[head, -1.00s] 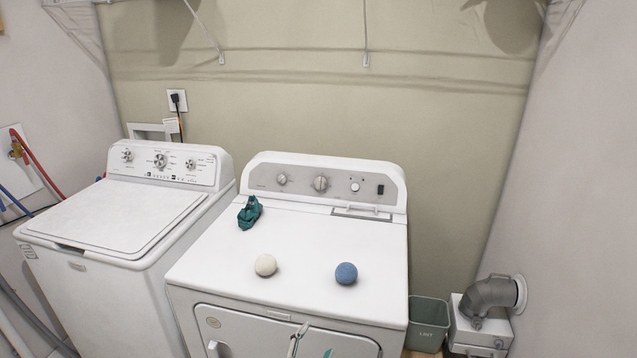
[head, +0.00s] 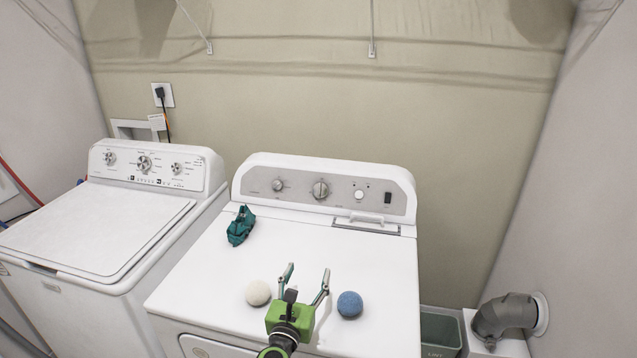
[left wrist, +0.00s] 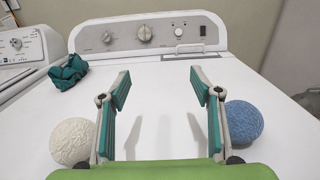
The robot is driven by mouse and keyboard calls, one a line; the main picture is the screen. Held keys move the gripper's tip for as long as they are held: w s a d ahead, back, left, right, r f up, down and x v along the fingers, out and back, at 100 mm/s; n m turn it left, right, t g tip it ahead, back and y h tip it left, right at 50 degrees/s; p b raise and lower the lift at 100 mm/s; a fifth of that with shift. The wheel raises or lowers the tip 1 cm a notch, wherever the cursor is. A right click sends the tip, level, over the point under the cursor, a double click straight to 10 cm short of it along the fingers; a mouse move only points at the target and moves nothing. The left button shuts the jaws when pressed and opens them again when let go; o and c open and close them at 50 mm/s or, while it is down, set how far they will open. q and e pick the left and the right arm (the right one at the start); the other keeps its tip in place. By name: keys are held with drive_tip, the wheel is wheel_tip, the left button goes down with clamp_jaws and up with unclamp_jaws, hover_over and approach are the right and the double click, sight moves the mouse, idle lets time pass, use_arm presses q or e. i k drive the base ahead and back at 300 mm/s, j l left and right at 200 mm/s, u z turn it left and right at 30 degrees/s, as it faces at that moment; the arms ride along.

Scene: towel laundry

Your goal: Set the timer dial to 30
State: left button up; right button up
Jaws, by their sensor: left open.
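The dryer's control panel (head: 330,191) stands at the back of the dryer top. It carries a large middle dial (head: 321,189), a smaller dial (head: 278,185) to its left, a round white button (head: 359,195) and a dark switch (head: 388,198). The large dial also shows in the left wrist view (left wrist: 145,33). Its numbers are too small to read, so I cannot tell which one is the timer. My left gripper (head: 306,271) is open and empty above the front of the dryer top, pointing toward the panel and well short of it. My right gripper is not in view.
A white ball (head: 258,293) and a blue ball (head: 349,304) lie on either side of my left gripper. A crumpled teal cloth (head: 240,226) lies at the left. The washer (head: 95,225) stands left of the dryer; a bin (head: 440,330) is at the right. The dryer top's middle is clear.

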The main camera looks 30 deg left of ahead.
sight(320, 190)
drive_tip(key=i+j, duration=0.65)
drive_tip(key=i, duration=0.2)
